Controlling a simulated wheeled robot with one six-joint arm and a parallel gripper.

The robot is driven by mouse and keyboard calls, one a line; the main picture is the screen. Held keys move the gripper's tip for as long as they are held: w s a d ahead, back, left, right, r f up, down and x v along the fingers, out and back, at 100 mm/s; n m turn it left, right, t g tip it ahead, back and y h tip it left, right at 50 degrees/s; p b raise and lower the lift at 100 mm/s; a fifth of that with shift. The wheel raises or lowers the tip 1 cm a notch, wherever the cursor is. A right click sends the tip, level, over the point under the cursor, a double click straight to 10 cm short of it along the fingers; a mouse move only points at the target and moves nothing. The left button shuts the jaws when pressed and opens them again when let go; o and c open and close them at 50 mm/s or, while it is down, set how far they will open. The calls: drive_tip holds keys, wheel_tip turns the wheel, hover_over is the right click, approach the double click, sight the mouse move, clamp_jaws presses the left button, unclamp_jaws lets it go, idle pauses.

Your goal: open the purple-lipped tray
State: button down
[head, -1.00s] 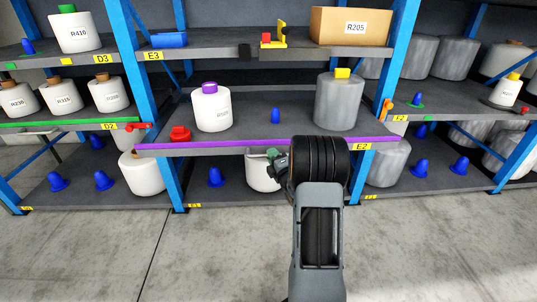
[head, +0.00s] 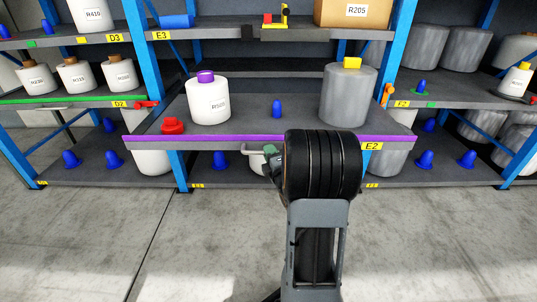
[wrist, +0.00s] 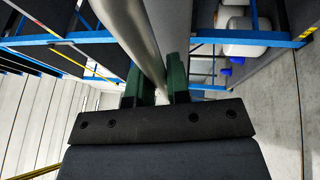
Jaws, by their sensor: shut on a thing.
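The purple-lipped tray (head: 220,139) is the middle shelf, labelled E2, and stands forward of the blue rack posts. It carries a white bobbin (head: 208,104) with a purple cap, a grey bobbin (head: 348,98) with a yellow cap, a blue cone (head: 277,109) and a red piece (head: 173,126). My gripper (head: 272,162) is at the tray's front, mostly hidden behind my dark wrist. In the wrist view, the green fingers of my gripper (wrist: 160,88) are closed around a long grey bar (wrist: 140,38) at the tray's front.
A shelf above holds a cardboard box (head: 354,13) and a blue piece (head: 177,21). The bottom shelf holds blue cones (head: 220,160) and bobbins. Blue posts (head: 154,80) stand on both sides. The concrete floor (head: 150,240) in front is clear.

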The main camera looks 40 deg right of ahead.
drive_tip(key=c, duration=1.1)
unclamp_jaws()
drive_tip(key=p+v, duration=1.3)
drive_tip(key=p, duration=0.1)
drive_tip(key=shift+s+a+f, duration=0.2)
drive_tip(key=shift+s+f, duration=0.05)
drive_tip(key=shift+s, duration=0.1)
drive_tip(key=shift+r+p, duration=0.1)
drive_tip(key=shift+p, duration=0.2)
